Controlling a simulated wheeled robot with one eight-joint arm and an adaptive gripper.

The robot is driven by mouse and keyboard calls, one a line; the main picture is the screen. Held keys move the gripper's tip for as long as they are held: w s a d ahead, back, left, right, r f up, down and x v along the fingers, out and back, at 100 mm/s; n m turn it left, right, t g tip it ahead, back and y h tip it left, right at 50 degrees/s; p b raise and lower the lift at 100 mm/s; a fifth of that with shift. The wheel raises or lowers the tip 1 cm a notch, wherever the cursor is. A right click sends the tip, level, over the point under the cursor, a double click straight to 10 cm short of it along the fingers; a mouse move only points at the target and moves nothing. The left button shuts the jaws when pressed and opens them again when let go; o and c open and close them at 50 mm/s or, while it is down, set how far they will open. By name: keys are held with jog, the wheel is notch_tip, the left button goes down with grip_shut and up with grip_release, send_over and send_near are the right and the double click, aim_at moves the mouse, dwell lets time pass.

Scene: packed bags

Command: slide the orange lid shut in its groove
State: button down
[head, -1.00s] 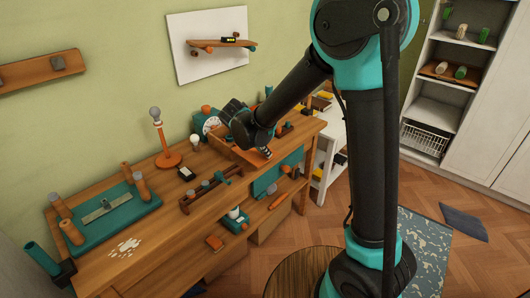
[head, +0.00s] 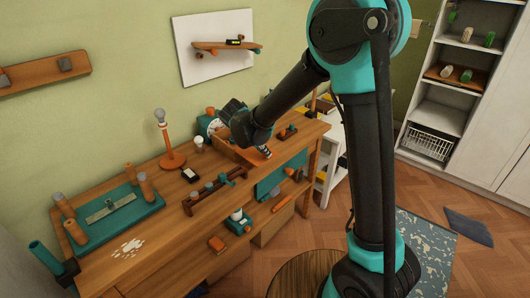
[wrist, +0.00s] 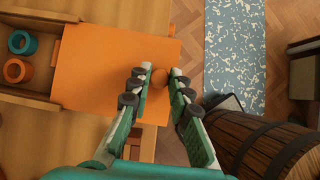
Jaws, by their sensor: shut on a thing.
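The flat orange lid (wrist: 100,70) lies partly over a wooden box (wrist: 35,98) in the wrist view. Its left part sits between the box's side rails. Its right part sticks out past the box and the bench edge. The left end of the box is open and shows a teal ring (wrist: 22,42) and an orange ring (wrist: 17,71). My gripper (wrist: 160,80) has its fingers on both sides of the lid's round knob (wrist: 159,77), near the lid's right end. In the head view my gripper (head: 264,150) is over the box, and my arm hides part of it.
The box stands on the wooden workbench (head: 150,235). A lamp (head: 170,150), a dial scale (head: 214,127) and a tool rack (head: 213,190) stand nearby. A wooden barrel (wrist: 265,140) and a speckled rug (wrist: 232,50) lie beyond the bench edge.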

jog(key=shift+w+a, duration=2.3)
jog(key=shift+a, duration=0.3)
jog(key=shift+w+a, duration=2.3)
jog(key=shift+a, duration=0.25)
dwell(0.9)
jog(key=c, duration=1.3)
grip_release()
jog(key=v, duration=1.2)
